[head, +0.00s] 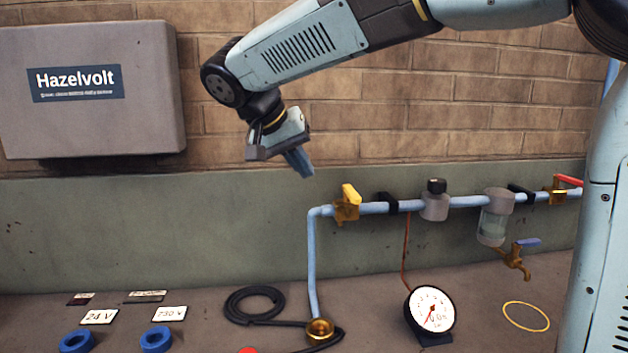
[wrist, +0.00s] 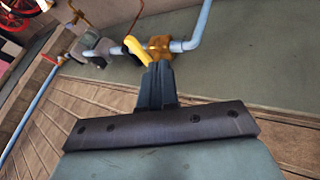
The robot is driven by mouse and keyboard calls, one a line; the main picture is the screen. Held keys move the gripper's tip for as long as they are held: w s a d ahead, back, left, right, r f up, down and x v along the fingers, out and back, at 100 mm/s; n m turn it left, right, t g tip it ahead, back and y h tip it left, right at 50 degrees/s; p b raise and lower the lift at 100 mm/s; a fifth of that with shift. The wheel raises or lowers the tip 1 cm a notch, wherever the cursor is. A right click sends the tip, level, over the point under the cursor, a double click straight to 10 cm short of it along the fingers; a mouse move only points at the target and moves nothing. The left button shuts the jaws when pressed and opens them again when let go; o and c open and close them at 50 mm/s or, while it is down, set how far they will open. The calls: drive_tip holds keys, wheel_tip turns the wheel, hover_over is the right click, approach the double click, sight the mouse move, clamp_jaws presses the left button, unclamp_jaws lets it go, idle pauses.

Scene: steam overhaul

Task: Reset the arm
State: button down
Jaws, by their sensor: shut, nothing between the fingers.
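My arm reaches in from the upper right of the head view and bends down at the wrist. My gripper (head: 301,168) hangs in the air in front of the brick wall, above and left of the yellow-handled valve (head: 347,203). Its fingers are together and empty, pointing down and slightly right. In the wrist view my gripper (wrist: 157,68) shows closed fingers, and the yellow valve handle (wrist: 137,49) appears just beyond their tips. I see no contact with the pipe.
A light blue pipe (head: 313,262) carries valves, a grey fitting (head: 435,205) and a glass bowl (head: 494,222). A gauge (head: 431,309), a black hose coil (head: 238,310), blue rings (head: 156,340) and a yellow ring (head: 526,303) are below. A Hazelvolt box (head: 95,125) hangs left.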

drive_tip(key=s+d+f+g+y, duration=0.1)
drive_tip(key=s+d, duration=0.2)
drive_tip(key=d, duration=0.5)
drive_tip(key=s+d+f+y, duration=0.1)
drive_tip(key=s+d, duration=0.2)
drive_tip(key=d, duration=0.5)
drive_tip(key=s+d+f+t+y, duration=0.1)
drive_tip(key=s+d+f+y, duration=0.2)
drive_tip(key=s+d+f, duration=0.5)
drive_tip(key=s+d, duration=0.2)
drive_tip(key=s, duration=0.1)
drive_tip(key=shift+s+d+f+n+t+y, duration=0.2)
drive_tip(key=shift+d+n+t+y, duration=0.1)
drive_tip(key=shift+n+t, duration=0.1)
drive_tip(key=shift+s, duration=0.15)
